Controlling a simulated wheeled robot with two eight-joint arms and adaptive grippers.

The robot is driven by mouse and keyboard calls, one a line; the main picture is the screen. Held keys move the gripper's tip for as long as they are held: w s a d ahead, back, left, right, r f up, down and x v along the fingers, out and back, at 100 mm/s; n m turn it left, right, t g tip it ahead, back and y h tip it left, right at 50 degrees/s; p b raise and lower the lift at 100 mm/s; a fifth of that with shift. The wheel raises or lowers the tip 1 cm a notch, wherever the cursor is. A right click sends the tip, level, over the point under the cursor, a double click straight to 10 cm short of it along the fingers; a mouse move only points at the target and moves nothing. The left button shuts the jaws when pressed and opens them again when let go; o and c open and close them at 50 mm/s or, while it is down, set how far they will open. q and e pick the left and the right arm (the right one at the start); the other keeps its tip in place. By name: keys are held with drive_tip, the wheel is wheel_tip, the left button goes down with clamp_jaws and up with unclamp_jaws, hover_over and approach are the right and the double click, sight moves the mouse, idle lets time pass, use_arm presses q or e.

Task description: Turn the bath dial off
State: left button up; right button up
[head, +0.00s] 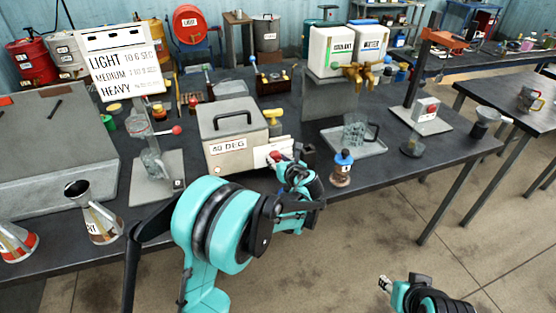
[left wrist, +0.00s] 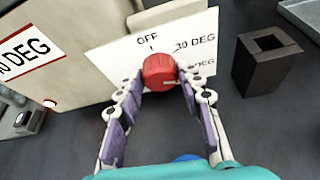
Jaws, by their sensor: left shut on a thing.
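The bath (head: 222,157) is a beige box with a lid handle and a "40 DEG" sign, standing on the dark bench. Its white dial plate (left wrist: 110,56) carries "OFF" at the upper left and degree marks at the right. The red dial (left wrist: 159,71) sits on this plate. My left gripper (left wrist: 160,84) is shut on the red dial, one finger on each side. The dial's pointer cannot be made out. In the head view my left gripper (head: 283,163) partly hides the plate. My right gripper (head: 386,285) is low at the right, away from the bench; its jaws are unclear.
A dark open-topped block (left wrist: 268,62) stands close right of the dial. A small brown bottle with a blue cap (head: 342,168) is near the bench's front edge. A tray (head: 372,151) with a glass jug lies further right.

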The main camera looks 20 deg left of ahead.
use_arm(q)
drive_tip(key=n+h, duration=0.1)
drive_tip(key=n+t, duration=0.1)
drive_tip(key=n, duration=0.1)
drive_tip(key=shift+s+a+h+b, duration=0.15)
drive_tip(key=shift+a+h+b, duration=0.05)
drive_tip(key=shift+h+b, duration=0.2)
drive_tip(key=n, duration=0.1)
drive_tip(key=n+t+h+b, duration=0.1)
drive_tip(key=shift+s+a+f+n+t, duration=0.1)
drive_tip(key=shift+f+n+t, duration=0.1)
drive_tip(key=shift+n+t, duration=0.1)
drive_tip(key=n+t+h+b, duration=0.1)
drive_tip(key=n+b, duration=0.2)
drive_tip(key=shift+a+f, duration=0.1)
drive_tip(key=shift+f, duration=0.05)
drive_tip(key=n+t+b, duration=0.1)
drive_tip(key=n, duration=0.1)
drive_tip(key=n+t+b, duration=0.1)
drive_tip(key=n, duration=0.1)
drive_tip(key=shift+s+f+h, duration=0.1)
drive_tip(key=shift+f+h, duration=0.1)
drive_tip(key=shift+h, duration=0.1)
drive_tip(key=shift+n+t+b, duration=0.35)
drive_tip(key=shift+n+t, duration=0.05)
drive_tip(key=shift+n, duration=0.3)
drive_tip(key=shift+n+t, duration=0.5)
drive_tip(key=shift+n, duration=0.6)
drive_tip(key=o, duration=1.2)
drive_tip(key=shift+c, duration=0.2)
